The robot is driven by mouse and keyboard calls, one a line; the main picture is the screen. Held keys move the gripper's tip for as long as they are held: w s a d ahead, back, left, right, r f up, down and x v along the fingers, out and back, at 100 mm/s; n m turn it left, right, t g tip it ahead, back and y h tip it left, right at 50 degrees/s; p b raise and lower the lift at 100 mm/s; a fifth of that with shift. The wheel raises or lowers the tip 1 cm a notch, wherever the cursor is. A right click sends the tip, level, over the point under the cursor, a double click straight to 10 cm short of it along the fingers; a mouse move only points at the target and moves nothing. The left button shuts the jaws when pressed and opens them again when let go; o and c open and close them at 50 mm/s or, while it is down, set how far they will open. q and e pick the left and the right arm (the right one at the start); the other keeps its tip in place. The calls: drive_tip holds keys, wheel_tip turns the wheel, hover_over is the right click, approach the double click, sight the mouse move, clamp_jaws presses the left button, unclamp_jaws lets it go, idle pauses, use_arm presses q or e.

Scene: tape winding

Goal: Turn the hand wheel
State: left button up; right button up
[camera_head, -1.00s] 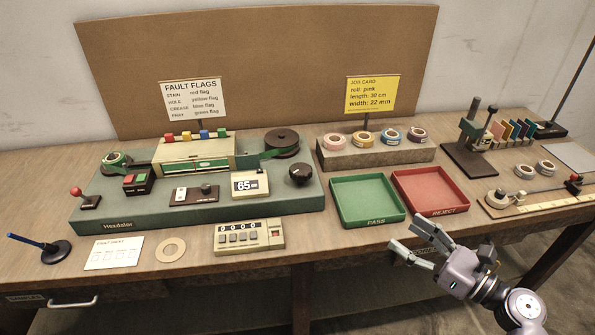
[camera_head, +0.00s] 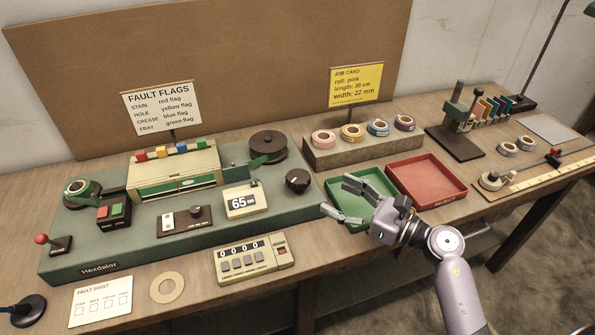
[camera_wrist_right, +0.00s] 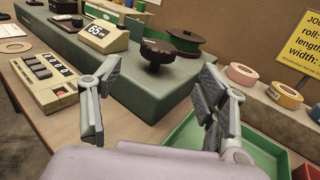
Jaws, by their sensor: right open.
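The hand wheel is a dark, lobed knob (camera_head: 298,181) at the right end of the green machine base (camera_head: 110,262). In the right wrist view the knob (camera_wrist_right: 158,52) stands on its short stem, beyond and between my two fingers. My right gripper (camera_head: 343,200) is open and empty in the head view, over the green tray and to the lower right of the knob, apart from it. Its spread fingers also show in the right wrist view (camera_wrist_right: 155,100). My left gripper is not in view.
The green tray (camera_head: 338,245) and red tray (camera_head: 428,180) lie right of the machine. A counter box (camera_head: 252,260) stands in front, and the 65 display (camera_head: 244,200) is left of the knob. Tape rolls on a block (camera_head: 350,153) stand behind the trays.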

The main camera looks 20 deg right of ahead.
sight(298, 176)
drive_tip(key=p+x, duration=0.2)
drive_tip(key=x, duration=0.8)
drive_tip(key=shift+w+a, duration=0.1)
drive_tip(key=shift+w, duration=0.05)
drive_tip(key=shift+w+a, duration=0.4)
drive_tip(key=shift+w, duration=0.05)
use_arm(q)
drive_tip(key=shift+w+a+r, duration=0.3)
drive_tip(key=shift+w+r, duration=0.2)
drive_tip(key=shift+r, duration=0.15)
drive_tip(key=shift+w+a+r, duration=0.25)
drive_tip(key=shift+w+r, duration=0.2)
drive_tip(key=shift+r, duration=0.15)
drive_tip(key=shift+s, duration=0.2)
use_arm(e)
drive_tip(key=shift+c, duration=0.4)
